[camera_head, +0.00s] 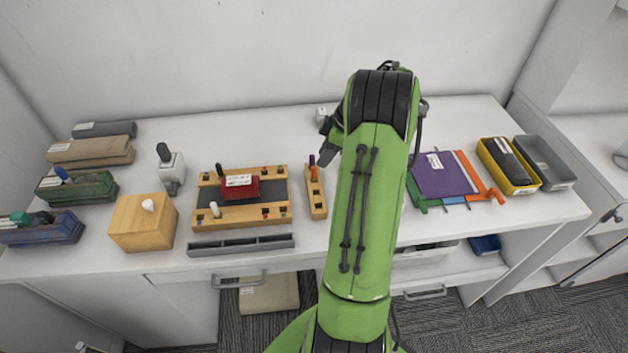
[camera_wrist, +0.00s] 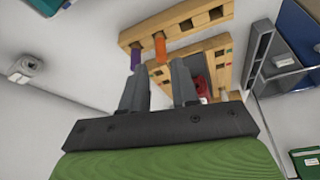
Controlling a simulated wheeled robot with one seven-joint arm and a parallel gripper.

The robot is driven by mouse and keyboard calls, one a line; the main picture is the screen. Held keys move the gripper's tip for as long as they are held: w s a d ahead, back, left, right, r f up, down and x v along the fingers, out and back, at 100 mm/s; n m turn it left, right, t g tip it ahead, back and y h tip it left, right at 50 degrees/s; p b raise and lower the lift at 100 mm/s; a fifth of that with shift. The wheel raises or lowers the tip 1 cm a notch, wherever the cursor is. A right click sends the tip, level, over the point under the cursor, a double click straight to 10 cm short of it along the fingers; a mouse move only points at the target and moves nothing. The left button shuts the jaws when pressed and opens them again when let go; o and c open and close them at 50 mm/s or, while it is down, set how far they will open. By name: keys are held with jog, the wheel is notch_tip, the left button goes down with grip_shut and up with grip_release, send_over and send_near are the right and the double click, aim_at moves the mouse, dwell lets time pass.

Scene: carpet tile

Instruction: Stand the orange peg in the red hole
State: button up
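The orange peg (camera_head: 314,173) stands upright in a narrow wooden rack (camera_head: 317,207), with a purple peg (camera_head: 311,160) beside it. In the wrist view the orange peg (camera_wrist: 160,48) shows beyond and between my fingertips, with the purple peg (camera_wrist: 135,60) by the left finger. My gripper (camera_wrist: 157,72) is open and empty, its fingers apart. In the head view my gripper (camera_head: 327,142) is partly hidden by my arm, just behind and right of the rack. A wooden frame (camera_head: 240,222) with small coloured marks by its holes lies left of the rack. I cannot tell which hole is red.
A red block (camera_head: 240,188) lies in the frame's dark middle; a black peg (camera_head: 219,170) and a white peg (camera_head: 214,209) stand in the frame. A grey divided tray (camera_head: 240,246) lies in front. A wooden box (camera_head: 144,228) stands left, purple folder (camera_head: 443,177) right.

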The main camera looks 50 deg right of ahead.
aim_at(316, 168)
jog(key=x, duration=0.7)
jog(key=shift+a+f+b, duration=0.15)
jog(key=shift+f+b, duration=0.05)
jog(key=shift+b, duration=0.15)
jog(key=shift+r, duration=0.1)
grip_shut()
